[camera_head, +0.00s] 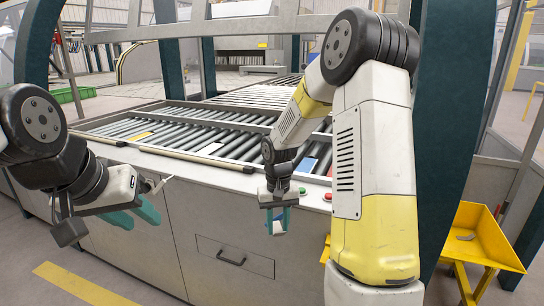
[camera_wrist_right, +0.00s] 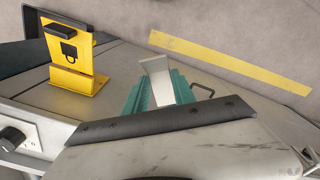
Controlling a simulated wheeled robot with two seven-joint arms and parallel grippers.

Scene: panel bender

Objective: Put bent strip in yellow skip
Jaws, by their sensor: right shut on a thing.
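The bent strip (camera_wrist_right: 158,82) is a small silver metal piece with a fold, seen in the right wrist view between teal fingers. My right gripper (camera_head: 278,218) is shut on it, pointing down in front of the machine's front edge; the strip shows there only as a pale patch. The yellow skip (camera_head: 484,236) stands at the far right of the head view, partly hidden by the blue-green machine post and my right arm. My right gripper is well to its left. My left gripper (camera_head: 134,214) is open and empty at the left, before the machine front.
The roller table (camera_head: 210,140) of the machine spans the middle. A small grey piece (camera_head: 466,238) lies in the skip. A dark blue-green post (camera_head: 455,110) stands between my right arm and the skip.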

